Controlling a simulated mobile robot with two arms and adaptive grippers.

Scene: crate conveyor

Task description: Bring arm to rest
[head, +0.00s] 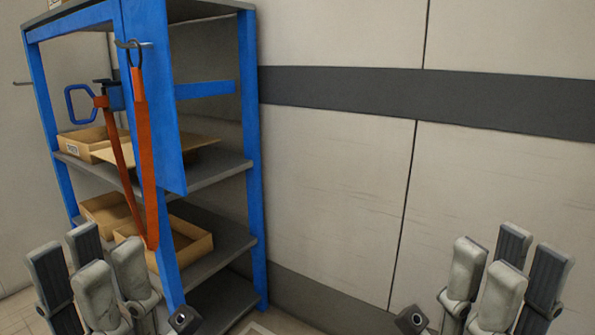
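My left gripper (92,285) is at the bottom left of the head view, its grey fingers pointing up. My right gripper (500,280) is at the bottom right, also with its fingers pointing up. Both show fingers standing apart with gaps between them, and nothing is seen held in either. Both are in front of the scene, with the left one overlapping the lower part of the shelf rack in the picture. The arms behind the grippers are mostly cut off by the lower edge.
A blue shelf rack (254,180) with grey shelves stands at the left. It holds cardboard boxes (193,243). An orange strap (146,165) hangs from a hook on its blue front panel, near a blue handle (70,104). A pale wall (340,150) with a dark band fills the right.

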